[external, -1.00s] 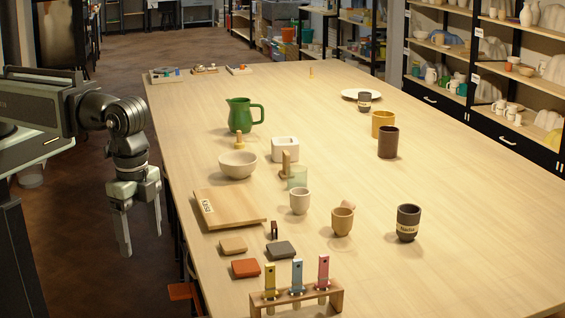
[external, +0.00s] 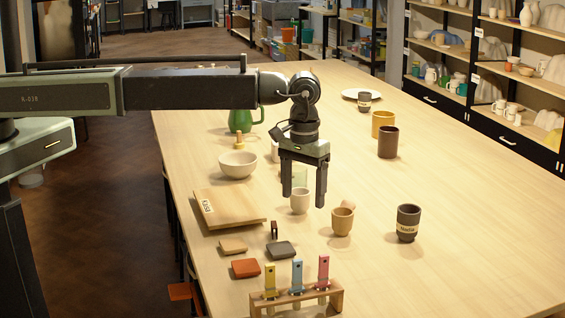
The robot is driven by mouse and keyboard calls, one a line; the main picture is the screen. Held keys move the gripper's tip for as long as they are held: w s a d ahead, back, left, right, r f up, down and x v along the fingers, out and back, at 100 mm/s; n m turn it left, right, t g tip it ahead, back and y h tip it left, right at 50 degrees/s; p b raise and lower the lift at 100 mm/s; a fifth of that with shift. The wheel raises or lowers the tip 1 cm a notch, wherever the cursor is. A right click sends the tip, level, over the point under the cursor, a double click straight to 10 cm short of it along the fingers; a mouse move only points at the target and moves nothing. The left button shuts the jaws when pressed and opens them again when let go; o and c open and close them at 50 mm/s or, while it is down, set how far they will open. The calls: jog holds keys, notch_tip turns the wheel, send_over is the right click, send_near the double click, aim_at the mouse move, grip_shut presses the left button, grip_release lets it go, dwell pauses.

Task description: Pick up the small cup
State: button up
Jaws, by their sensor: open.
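Several cups stand upright on the wooden table. A small pale cup (external: 300,202) stands near the middle, partly covered by my gripper. A small tan cup (external: 342,222) is just to its right, with another tan piece (external: 348,204) partly hidden behind it. A dark cup with a pale name band (external: 408,224) stands farther right. My gripper (external: 304,200) points down, open and empty. Its fingers appear on either side of the pale cup in the picture; I cannot tell how high above the table they are.
A bowl (external: 238,164), a board (external: 228,209), a green pitcher (external: 239,120) and a pale glass (external: 301,178) are nearby. Coloured tiles (external: 246,268) and a test rack (external: 338,299) lie in front. Mustard (external: 383,119) and brown cups (external: 388,142) stand behind; the table's right side is clear.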

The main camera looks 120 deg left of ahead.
jog(key=n, duration=0.2)
send_over(300, 189)
jog(key=w+d, duration=0.1)
jog(key=f+b, duration=0.5)
jog(key=d+f+b, duration=0.1)
jog(key=f+b, duration=0.2)
jog(key=shift+f, duration=0.15)
jog(key=c, duration=1.6)
jog(key=shift+r, duration=0.2)
jog(key=shift+r+p, duration=0.6)
jog(key=shift+p, duration=0.05)
notch_tip(300, 189, up, 3)
jog(key=p, duration=0.3)
jog(key=shift+r, duration=0.1)
jog(key=s+d, duration=0.3)
jog(key=s, duration=0.1)
jog(key=s+d, duration=0.3)
jog(key=s, duration=0.1)
jog(key=s+d, duration=0.3)
jog(key=s, duration=0.1)
jog(key=shift+s+r+p, duration=0.25)
jog(key=shift+s+p, duration=0.1)
jog(key=shift+s+d+r, duration=0.1)
jog(key=shift+s, duration=0.15)
